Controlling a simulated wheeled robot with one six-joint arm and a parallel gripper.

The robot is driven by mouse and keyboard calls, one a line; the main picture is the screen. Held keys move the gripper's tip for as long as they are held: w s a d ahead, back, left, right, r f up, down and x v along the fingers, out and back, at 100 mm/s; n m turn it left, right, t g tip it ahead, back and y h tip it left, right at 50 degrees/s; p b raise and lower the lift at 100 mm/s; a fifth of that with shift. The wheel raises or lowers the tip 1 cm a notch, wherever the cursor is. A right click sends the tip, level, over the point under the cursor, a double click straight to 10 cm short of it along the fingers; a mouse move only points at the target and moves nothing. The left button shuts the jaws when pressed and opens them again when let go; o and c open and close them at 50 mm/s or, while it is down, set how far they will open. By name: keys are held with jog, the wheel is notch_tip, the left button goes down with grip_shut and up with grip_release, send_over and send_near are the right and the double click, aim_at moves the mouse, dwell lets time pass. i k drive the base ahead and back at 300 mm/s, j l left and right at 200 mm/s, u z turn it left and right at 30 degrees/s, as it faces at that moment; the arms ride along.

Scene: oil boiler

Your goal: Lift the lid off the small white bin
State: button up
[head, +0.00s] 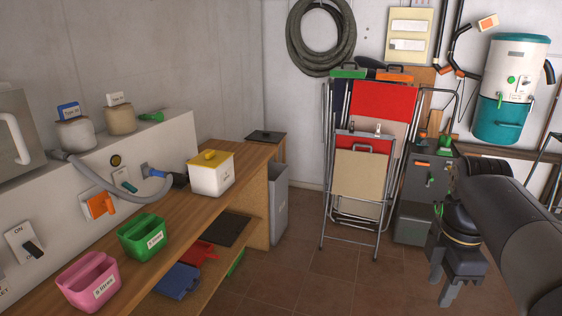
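The small white bin (211,179) stands upright on the wooden bench, towards its far end. Its yellow lid (210,158) sits on top, with a rounded yellow knob in the middle. A small label is on the bin's front. My gripper (447,290) is at the lower right of the head view, pointing down, far to the right of the bin and apart from it. Its two fingers are spread with a gap between them, and nothing shows between them.
A green tub (142,236) and a pink tub (88,280) stand on the bench (178,212) nearer me. A grey waste bin (278,203) stands past the bench. Folded chairs (362,170) lean at the back. Tiled floor is clear between.

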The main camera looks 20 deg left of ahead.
aim_at(210, 159)
jog(key=i+j+u, duration=0.1)
jog(key=u, duration=0.3)
jog(key=i+u, duration=0.15)
jog(key=u, duration=0.25)
jog(key=i+u, duration=0.15)
jog(key=u, duration=0.2)
jog(key=i+u, duration=0.15)
jog(key=u, duration=0.25)
jog(key=i+l+u, duration=0.25)
jog(key=i+l, duration=0.2)
jog(key=i+l+u, duration=0.25)
jog(key=i+l, duration=0.3)
jog(key=i+l+u, duration=0.3)
jog(key=i+l, duration=0.45)
jog(key=l, duration=0.15)
jog(key=i+l, duration=0.4)
jog(key=l, duration=0.25)
